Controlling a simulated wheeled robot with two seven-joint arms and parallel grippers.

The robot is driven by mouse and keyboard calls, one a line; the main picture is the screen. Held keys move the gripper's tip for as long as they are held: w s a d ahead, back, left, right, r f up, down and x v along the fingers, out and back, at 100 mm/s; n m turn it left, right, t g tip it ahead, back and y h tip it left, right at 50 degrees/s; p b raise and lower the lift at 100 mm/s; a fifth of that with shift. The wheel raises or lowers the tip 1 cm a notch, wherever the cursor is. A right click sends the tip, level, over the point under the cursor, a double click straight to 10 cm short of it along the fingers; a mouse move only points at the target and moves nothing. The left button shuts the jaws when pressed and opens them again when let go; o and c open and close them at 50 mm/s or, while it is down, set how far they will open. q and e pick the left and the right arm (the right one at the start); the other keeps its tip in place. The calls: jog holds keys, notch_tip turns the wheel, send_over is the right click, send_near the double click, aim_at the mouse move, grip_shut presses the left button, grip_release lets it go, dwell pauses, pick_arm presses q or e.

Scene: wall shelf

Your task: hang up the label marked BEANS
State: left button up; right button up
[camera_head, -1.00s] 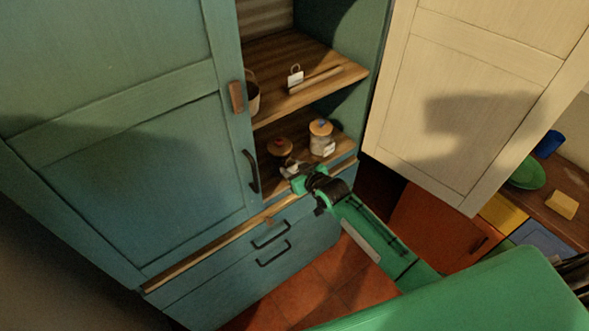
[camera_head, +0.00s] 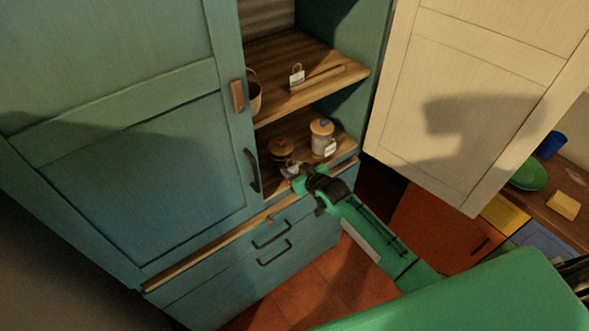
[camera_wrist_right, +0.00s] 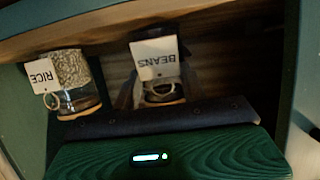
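The BEANS label (camera_wrist_right: 158,58) is a white tag, upside down in the right wrist view. A ring (camera_wrist_right: 160,90) shows just below it in that picture. The dark fingers of my right gripper (camera_wrist_right: 158,82) stand apart on either side of it; whether they press on it is unclear. In the head view my right gripper (camera_head: 291,170) is at the lower shelf's front edge, in front of a jar with a red-knobbed lid (camera_head: 281,148). A small pale patch at its tips is too small to read. My left gripper is out of view.
A blue-knobbed jar (camera_head: 321,134) with a white tag stands to the right; a jar with a RICE label (camera_wrist_right: 43,76) shows in the wrist view. The upper shelf (camera_head: 285,50) holds another ringed label (camera_head: 297,78) and a basket (camera_head: 254,97). Cabinet doors flank the opening.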

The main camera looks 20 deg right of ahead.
jog(key=o, duration=0.5)
jog(key=shift+c, duration=0.2)
jog(key=shift+s+d, duration=0.15)
jog(key=shift+s, duration=0.35)
jog(key=b+v, duration=0.3)
jog(key=v, duration=1)
jog(key=shift+b, duration=0.35)
jog(key=shift+w, duration=0.15)
